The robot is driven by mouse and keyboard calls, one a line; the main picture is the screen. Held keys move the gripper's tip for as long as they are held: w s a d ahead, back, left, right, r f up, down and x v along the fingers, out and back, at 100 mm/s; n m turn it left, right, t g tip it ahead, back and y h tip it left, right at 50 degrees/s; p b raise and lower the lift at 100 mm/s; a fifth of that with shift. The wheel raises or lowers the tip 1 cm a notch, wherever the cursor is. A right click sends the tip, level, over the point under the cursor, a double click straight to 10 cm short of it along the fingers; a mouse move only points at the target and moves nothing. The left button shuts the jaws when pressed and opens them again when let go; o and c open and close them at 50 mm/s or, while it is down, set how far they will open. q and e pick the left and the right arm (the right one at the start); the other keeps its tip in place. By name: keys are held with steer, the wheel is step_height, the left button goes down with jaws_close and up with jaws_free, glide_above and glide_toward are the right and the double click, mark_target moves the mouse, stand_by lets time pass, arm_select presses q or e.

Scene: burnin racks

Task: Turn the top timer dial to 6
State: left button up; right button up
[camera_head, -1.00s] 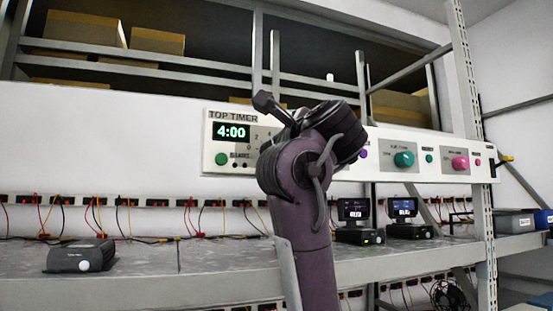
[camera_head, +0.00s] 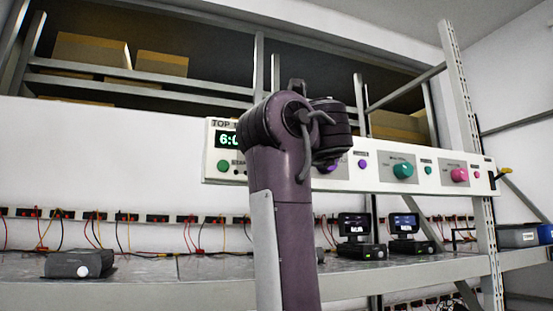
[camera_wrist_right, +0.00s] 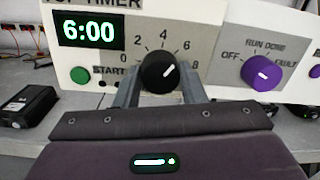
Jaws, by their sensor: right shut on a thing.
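The top timer dial (camera_wrist_right: 158,72) is a black round knob on the white panel, seen in the right wrist view. Its white mark points up and right, toward the 6 on the printed scale. The timer display (camera_wrist_right: 89,31) reads 6:00 in green. My right gripper (camera_wrist_right: 159,84) is shut on the dial, one grey finger on each side of it. In the head view my right arm hides the dial and part of the display (camera_head: 226,140). My left gripper is not in view.
A green START button (camera_wrist_right: 80,75) sits left of the dial and a purple knob (camera_wrist_right: 262,72) sits right of it. Farther along the panel are a teal knob (camera_head: 403,170) and a pink knob (camera_head: 459,175). A black device (camera_head: 80,263) stands on the shelf below.

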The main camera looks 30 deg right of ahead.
steer(key=shift+m, duration=0.6)
steer(key=o, duration=1)
steer(key=shift+w, duration=0.1)
steer(key=b+v, duration=0.7)
steer(key=b, duration=0.3)
steer(key=shift+s+a+b, duration=0.15)
steer(key=shift+s+b, duration=0.2)
steer(key=shift+b, duration=0.05)
steer(key=shift+f, duration=0.1)
